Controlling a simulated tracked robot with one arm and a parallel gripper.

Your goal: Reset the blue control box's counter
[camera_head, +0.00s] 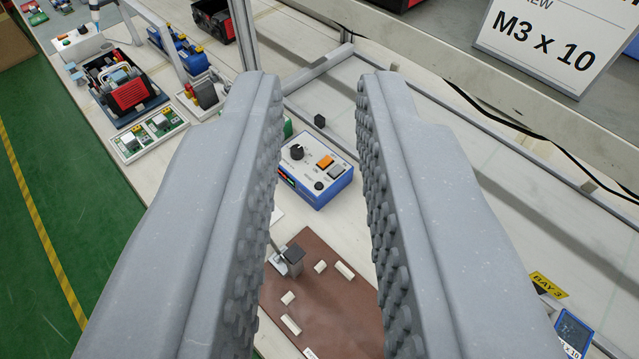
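The blue control box (319,197) stands on the light workbench, seen between my two fingers and beyond their tips. Its pale top panel carries a black knob (297,152), an orange button (325,161), a grey button (336,172) and a small dark round knob (319,185). A small coloured strip shows on its left front side; no counter digits can be read. My gripper (312,85) is open and empty, its grey fingers with studded inner pads wide apart. The left finger hides part of the bench left of the box.
A brown mat (325,290) with small white pieces and a dark clamp-like tool (289,262) lies nearer than the box. A small black cube (319,121) sits behind it. Metal frame bars (318,68) cross behind; a shelf with an "M3 x 10" sign (550,45) is right.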

